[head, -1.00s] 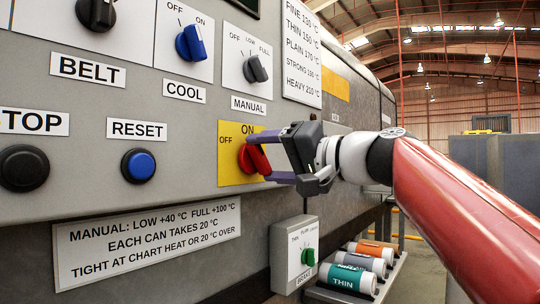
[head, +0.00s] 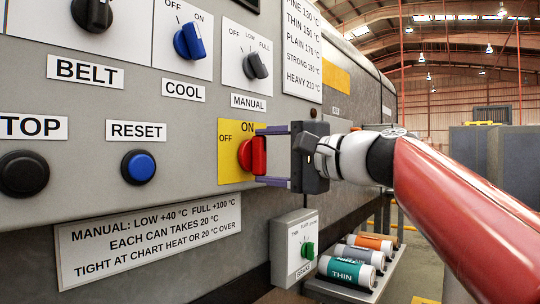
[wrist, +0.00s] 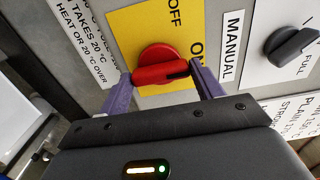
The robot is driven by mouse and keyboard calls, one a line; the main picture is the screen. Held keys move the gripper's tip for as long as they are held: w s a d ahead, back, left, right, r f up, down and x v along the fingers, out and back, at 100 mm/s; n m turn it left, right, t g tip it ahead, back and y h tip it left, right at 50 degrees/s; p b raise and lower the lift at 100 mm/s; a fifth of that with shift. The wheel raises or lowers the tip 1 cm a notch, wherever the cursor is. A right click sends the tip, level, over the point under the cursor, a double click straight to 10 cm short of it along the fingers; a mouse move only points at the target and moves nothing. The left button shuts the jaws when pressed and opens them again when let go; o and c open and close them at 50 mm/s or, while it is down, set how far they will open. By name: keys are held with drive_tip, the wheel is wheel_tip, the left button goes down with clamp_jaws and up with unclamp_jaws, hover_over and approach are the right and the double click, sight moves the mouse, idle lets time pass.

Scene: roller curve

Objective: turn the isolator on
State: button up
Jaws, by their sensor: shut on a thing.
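The isolator is a red rotary knob (head: 253,156) on a yellow plate (head: 229,176) marked OFF at its left and ON at its top. My gripper (head: 261,156) is shut on the knob, with one purple finger above it and one below. In the wrist view my gripper (wrist: 162,84) has its fingers at the two ends of the knob's handle (wrist: 158,72). The handle stands upright in the head view. Its black mark in the wrist view lies at the end toward the ON label (wrist: 197,55). The fingers hide parts of the plate.
A MANUAL switch (head: 255,66) and a blue COOL switch (head: 188,40) sit above. A blue RESET button (head: 138,166) is left. Below are a box with a green BRAKE knob (head: 308,250) and a rack of cans (head: 346,271).

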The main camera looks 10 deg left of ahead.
idle(0.4)
drive_tip(key=o, duration=1)
drive_tip(key=b+v, duration=0.1)
drive_tip(key=v, duration=0.7)
drive_tip(key=shift+b, duration=0.35)
